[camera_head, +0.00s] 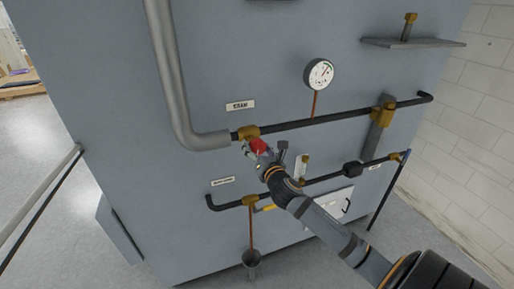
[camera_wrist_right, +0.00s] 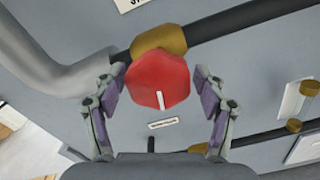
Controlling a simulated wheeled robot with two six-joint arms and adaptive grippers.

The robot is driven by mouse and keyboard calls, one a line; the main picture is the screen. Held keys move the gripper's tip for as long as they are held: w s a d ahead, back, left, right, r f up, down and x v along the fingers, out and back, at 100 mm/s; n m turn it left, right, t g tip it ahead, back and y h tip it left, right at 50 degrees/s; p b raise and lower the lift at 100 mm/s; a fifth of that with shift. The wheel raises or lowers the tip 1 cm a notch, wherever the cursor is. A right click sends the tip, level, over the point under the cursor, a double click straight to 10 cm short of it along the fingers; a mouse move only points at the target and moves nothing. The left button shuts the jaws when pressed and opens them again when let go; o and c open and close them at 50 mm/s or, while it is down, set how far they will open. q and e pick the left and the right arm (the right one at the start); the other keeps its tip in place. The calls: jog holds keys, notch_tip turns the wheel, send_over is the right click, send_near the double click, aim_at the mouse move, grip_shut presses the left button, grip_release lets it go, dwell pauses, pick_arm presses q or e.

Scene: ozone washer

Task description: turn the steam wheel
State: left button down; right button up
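The steam wheel (camera_wrist_right: 158,82) is a red knob with a small white mark, on a brass valve (camera_wrist_right: 158,42) in the upper pipe. In the head view the wheel (camera_head: 257,144) sits below and right of the STEAM label (camera_head: 240,105), partly hidden by my gripper. My right gripper (camera_wrist_right: 157,92) has its two fingers spread on either side of the wheel. The left finger is close to the wheel's edge; I cannot tell if either finger touches it. In the head view my right gripper (camera_head: 257,148) is at the wheel. My left gripper is not in view.
A thick grey pipe (camera_head: 165,75) bends into the valve from the left. A pressure gauge (camera_head: 319,74) is above right. A lower dark pipe (camera_head: 330,176) with brass fittings runs beneath. A shelf (camera_head: 412,43) juts out at upper right. Open floor (camera_head: 45,125) lies to the left.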

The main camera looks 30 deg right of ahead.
jog(key=shift+r, duration=0.1)
jog(key=v, duration=1.2)
jog(key=shift+s, duration=0.1)
dwell(0.4)
